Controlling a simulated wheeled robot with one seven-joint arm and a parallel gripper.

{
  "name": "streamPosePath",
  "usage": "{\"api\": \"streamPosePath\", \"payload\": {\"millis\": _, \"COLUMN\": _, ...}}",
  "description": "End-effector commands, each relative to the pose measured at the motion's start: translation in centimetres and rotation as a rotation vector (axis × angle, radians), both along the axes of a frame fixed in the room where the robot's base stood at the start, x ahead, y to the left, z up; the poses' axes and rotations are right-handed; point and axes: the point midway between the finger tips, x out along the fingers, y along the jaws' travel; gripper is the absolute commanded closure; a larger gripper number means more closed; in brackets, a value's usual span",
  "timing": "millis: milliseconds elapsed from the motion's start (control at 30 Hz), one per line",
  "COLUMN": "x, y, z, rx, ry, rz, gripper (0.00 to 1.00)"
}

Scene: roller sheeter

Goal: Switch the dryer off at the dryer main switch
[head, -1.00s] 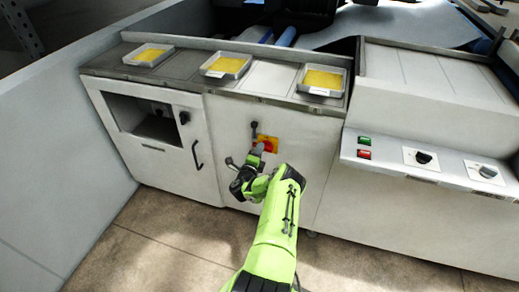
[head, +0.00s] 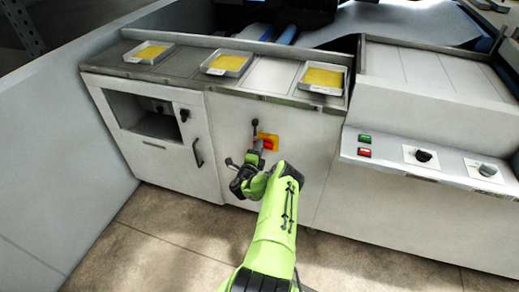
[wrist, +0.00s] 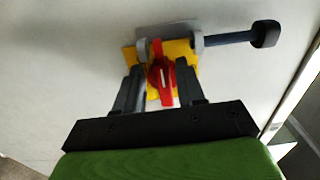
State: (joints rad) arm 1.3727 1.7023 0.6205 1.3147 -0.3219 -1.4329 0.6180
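The dryer main switch is a red rotary knob on a yellow plate, on the front of the white middle cabinet. Its red knob (head: 269,143) lies about level in the head view, partly hidden by my gripper (head: 259,146). In the wrist view, the red knob (wrist: 162,78) stands between the two fingers of my gripper (wrist: 168,47), with its long side running along them. The yellow plate (wrist: 180,49) shows behind it. The fingers are apart, one on each side of the knob, with a gap visible beside it. Contact cannot be told.
A dark lever handle (head: 255,126) sits just above the switch and shows at the right in the wrist view (wrist: 264,35). A door handle (head: 197,153) is to the left. A control panel with green (head: 365,138) and red (head: 364,153) buttons is at right.

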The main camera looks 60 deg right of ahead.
Motion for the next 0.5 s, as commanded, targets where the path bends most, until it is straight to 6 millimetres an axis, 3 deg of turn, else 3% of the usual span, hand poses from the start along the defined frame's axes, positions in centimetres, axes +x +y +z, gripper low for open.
{"api": "streamPosePath", "payload": {"millis": 333, "x": -0.1, "y": 0.3, "z": 0.2, "rx": -0.003, "ry": -0.002, "rz": -0.002, "gripper": 0.56}}
{"api": "streamPosePath", "payload": {"millis": 500, "x": -0.5, "y": 3.8, "z": 0.4, "rx": 0.001, "ry": 0.000, "rz": 0.004, "gripper": 0.56}}
